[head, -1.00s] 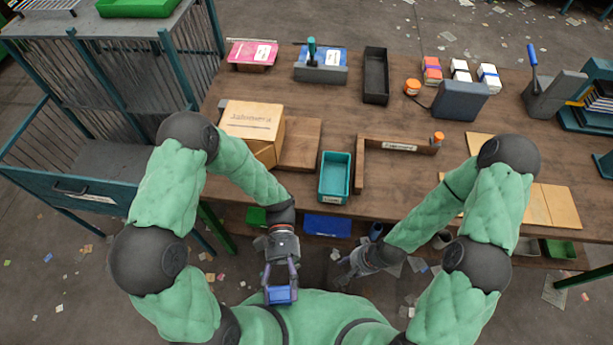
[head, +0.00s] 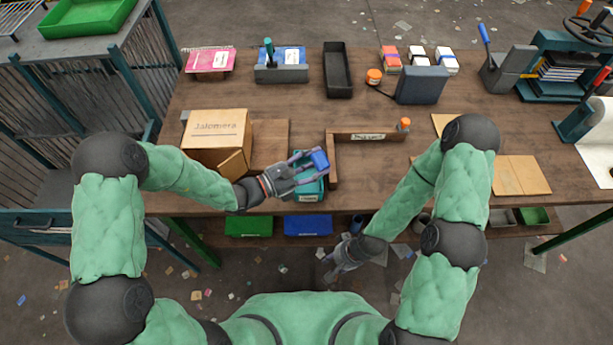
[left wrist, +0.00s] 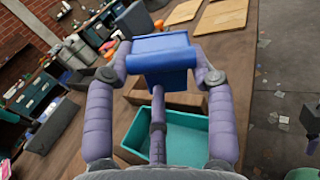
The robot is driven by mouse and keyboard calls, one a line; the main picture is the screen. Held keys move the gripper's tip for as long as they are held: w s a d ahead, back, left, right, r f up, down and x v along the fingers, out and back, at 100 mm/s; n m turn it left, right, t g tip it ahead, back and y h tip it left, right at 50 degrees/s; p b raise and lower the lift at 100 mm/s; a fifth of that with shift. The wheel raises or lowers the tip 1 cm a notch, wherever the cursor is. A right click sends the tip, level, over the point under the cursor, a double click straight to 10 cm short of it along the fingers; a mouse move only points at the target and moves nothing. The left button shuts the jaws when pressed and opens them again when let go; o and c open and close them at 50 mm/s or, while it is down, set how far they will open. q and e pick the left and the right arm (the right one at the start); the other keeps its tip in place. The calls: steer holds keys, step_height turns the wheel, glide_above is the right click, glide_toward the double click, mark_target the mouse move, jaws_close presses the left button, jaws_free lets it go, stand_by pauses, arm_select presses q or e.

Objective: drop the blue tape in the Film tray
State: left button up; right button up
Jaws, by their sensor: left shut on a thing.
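My left gripper (head: 311,160) is shut on the blue tape (head: 320,160), a blue block-like piece. In the left wrist view the blue tape (left wrist: 163,55) sits between the two fingertips. The teal tray (head: 309,196) has a label on its front, too small to read, and stands at the table's near edge. The gripper and tape are over the tray and hide part of it in the head view. In the left wrist view the tray (left wrist: 200,118) looks empty below the fingers. My right gripper (head: 338,266) hangs in front of the table; its fingers are too small to judge.
A cardboard box (head: 217,137) stands left of the tray. A brown wooden divider (head: 333,163) with a label stands just right of it. A black tray (head: 338,70) lies further back. Green (head: 248,226) and blue (head: 308,226) bins sit below the tabletop.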

arm_select(q)
steer(key=w+a+n+t+y, duration=0.2)
steer(key=w, duration=0.1)
steer(key=w+a+n+t, duration=0.1)
steer(key=w+a+t, duration=0.1)
steer(key=shift+a+f+y, duration=0.1)
steer(key=shift+f+y, duration=0.3)
steer(key=shift+w+a+f+n+t, duration=0.15)
steer(key=shift+w+a+n+t, duration=0.15)
steer(key=shift+w+a, duration=0.1)
steer(key=shift+c, duration=0.2)
step_height(320, 180, down, 6)
steer(key=b, duration=0.5)
steer(key=shift+b, duration=0.4)
steer(key=shift+s, duration=0.1)
steer(key=o, duration=1)
steer(key=v, duration=1.2)
steer(key=shift+d+r, duration=0.1)
steer(key=shift+r, duration=0.25)
